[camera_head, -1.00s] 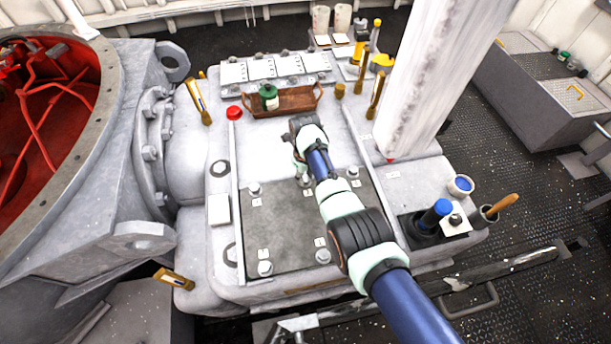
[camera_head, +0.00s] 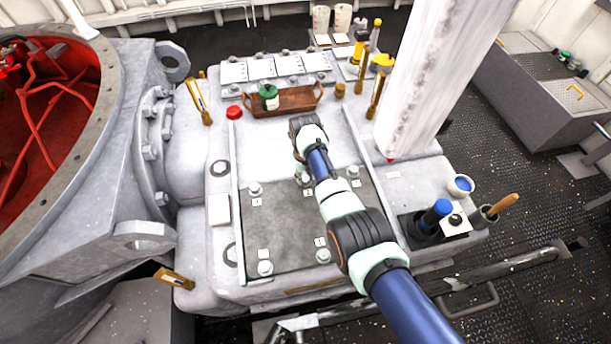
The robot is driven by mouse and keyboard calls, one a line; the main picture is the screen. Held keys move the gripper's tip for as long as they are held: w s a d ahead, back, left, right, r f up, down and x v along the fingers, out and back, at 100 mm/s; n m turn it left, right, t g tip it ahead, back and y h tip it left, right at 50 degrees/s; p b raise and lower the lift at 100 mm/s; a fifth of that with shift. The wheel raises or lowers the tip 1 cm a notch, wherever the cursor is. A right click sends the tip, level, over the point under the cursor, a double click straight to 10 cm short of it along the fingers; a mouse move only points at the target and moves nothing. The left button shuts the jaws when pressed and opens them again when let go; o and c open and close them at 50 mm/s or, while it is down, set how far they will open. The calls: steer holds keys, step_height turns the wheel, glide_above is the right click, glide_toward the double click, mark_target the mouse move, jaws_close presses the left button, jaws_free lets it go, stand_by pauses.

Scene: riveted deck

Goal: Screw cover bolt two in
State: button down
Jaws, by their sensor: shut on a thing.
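A dark grey cover plate (camera_head: 285,225) lies on the pale machine housing. Silver bolts stand at its corners: far left (camera_head: 255,189), near left (camera_head: 265,268) and near right (camera_head: 322,256). Small white number labels sit beside them, too small to read. My gripper (camera_head: 302,175) points down at the far edge of the cover, shut on a bolt (camera_head: 304,181) there. My wrist and forearm hide most of the fingers and that bolt, so how deep it sits cannot be told.
A brown wooden tray (camera_head: 290,106) holding a green bottle (camera_head: 269,96) stands beyond the cover. A red cap (camera_head: 234,112) is to its left. A white column (camera_head: 430,80) rises behind my arm.

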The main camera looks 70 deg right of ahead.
mark_target(305, 178)
steer(key=c, duration=0.8)
jaws_free()
steer(key=shift+w+d+r, duration=0.1)
steer(key=shift+d+r, duration=0.05)
steer(key=shift+r, duration=0.1)
steer(key=shift+f, duration=0.1)
step_height(305, 178, up, 12)
